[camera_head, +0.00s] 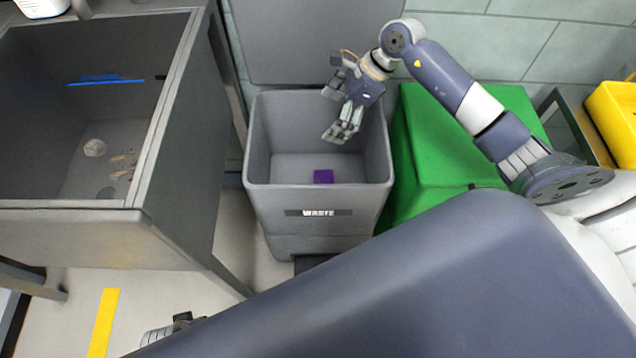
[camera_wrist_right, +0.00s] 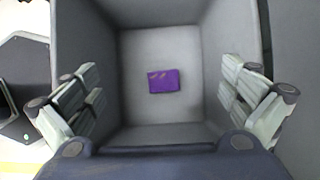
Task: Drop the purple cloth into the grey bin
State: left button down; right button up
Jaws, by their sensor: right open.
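The purple cloth (camera_head: 323,176) lies inside the grey bin (camera_head: 258,150), which has a "WASTE" label on its front. In the right wrist view the cloth (camera_wrist_right: 164,81) is a small folded rectangle flat on the bin's floor, clear of the walls (camera_wrist_right: 218,40). My right gripper (camera_head: 340,108) is over the back part of the bin opening, pointing down. Its fingers are spread, with nothing between them, and the cloth is below and apart from them.
The bin's lid (camera_head: 310,40) stands raised behind it. A grey tub (camera_head: 182,110) with some debris inside is on the left. A green box (camera_head: 440,160) stands close to the bin's right side, and a yellow container (camera_head: 612,120) is at the far right.

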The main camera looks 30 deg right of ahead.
jog(key=v, duration=1)
jog(key=shift+r, duration=0.15)
jog(key=shift+d, duration=0.1)
